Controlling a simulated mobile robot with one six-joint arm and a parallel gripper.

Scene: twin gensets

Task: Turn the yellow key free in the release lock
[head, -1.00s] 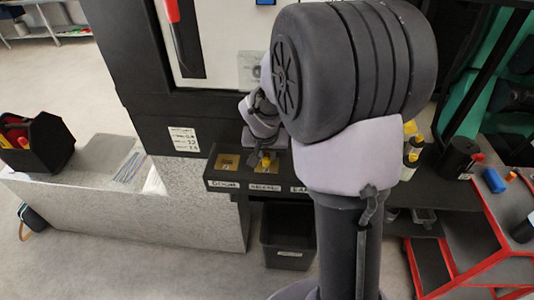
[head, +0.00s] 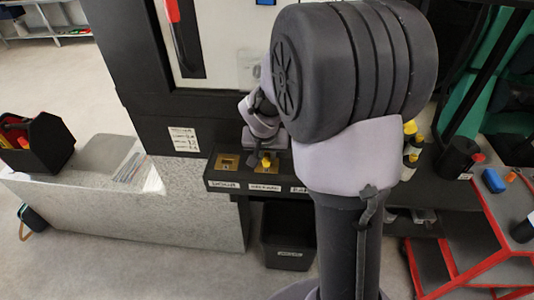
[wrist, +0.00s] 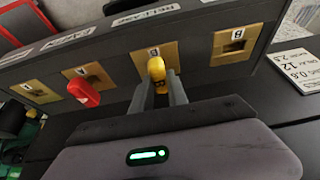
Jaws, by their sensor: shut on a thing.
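The yellow key (wrist: 157,69) stands in a brass lock plate on the dark key panel, in the wrist view. My gripper (wrist: 161,88) is shut on it, one finger on each side. In the head view the yellow key (head: 266,160) shows at the middle lock, above a label that seems to read RELEASE (head: 265,187). My gripper (head: 265,155) reaches it from above and behind, partly hidden by my arm. How far the key is turned is hard to tell.
A red key (wrist: 84,92) sits in the neighbouring lock plate. An empty brass plate (wrist: 236,42) is on the other side. A black bin (head: 288,240) stands below the panel. A black tool caddy (head: 38,145) is on the left bench; red-edged shelving (head: 455,240) stands at right.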

